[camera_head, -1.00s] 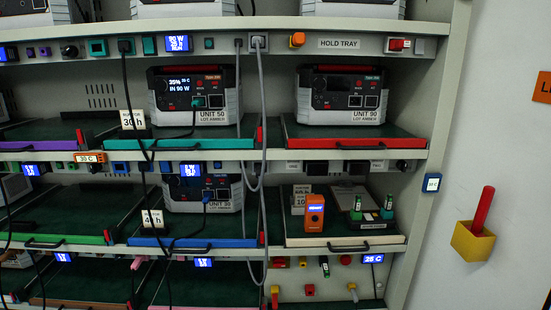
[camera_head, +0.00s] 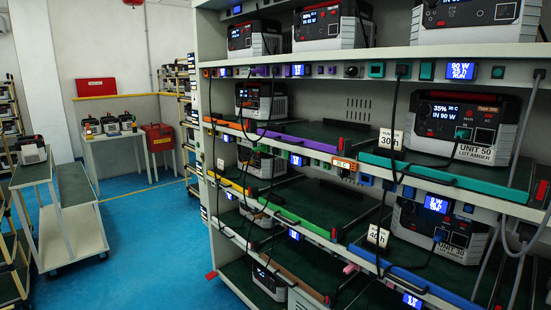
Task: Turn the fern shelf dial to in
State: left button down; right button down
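A green-fronted shelf tray (camera_head: 302,219), which I take to be the fern shelf, is in the middle of the rack in the head view. It has a dark green bare surface and a black handle on its front. The rail above it carries a small lit blue display (camera_head: 296,160), small green blocks and an orange tag (camera_head: 345,164). A dial for this shelf is too small to make out surely, and its setting cannot be read. Neither of my grippers is in view.
Trays with purple (camera_head: 284,142), teal (camera_head: 440,178) and blue (camera_head: 412,277) fronts surround it. Black cables hang across the rack's right part. Power units stand on several shelves. A grey cart (camera_head: 40,165) stands at the left, with open blue floor (camera_head: 150,240) between it and the rack.

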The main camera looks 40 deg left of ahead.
aim_at(343, 173)
jog(key=u, duration=0.3)
jog(key=i, duration=0.4)
jog(key=u, duration=1.05)
